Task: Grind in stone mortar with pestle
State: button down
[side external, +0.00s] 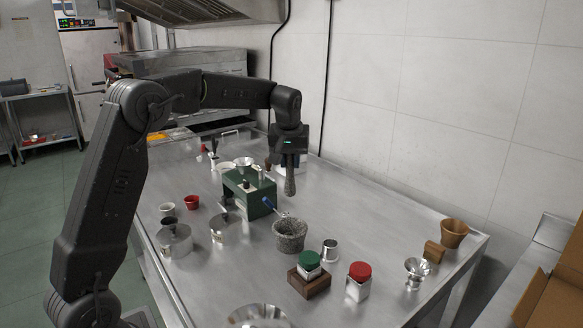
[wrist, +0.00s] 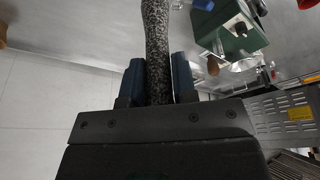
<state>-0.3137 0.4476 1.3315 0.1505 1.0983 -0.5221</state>
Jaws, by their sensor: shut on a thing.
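My gripper (side external: 289,150) is shut on the grey speckled stone pestle (side external: 290,184) and holds it upright with its lower end pointing down. In the wrist view the pestle (wrist: 157,50) runs between the two blue-grey fingers (wrist: 158,84). The grey speckled stone mortar (side external: 290,236) stands on the steel table in the side view. The pestle is above and apart from the mortar, further back in the picture. The inside of the mortar is only partly visible.
A green box-shaped device (side external: 247,193) stands close behind the mortar. Lidded steel pots (side external: 174,240) are to its left. A steel cup (side external: 330,250), a green-topped jar (side external: 310,263) and a red-topped jar (side external: 358,281) stand at front right. A wall runs along the right.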

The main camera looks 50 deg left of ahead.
notch_tip(320, 180, down, 14)
dwell(1.3)
jog(key=shift+f, duration=0.55)
dwell(1.0)
jog(key=shift+d, duration=0.15)
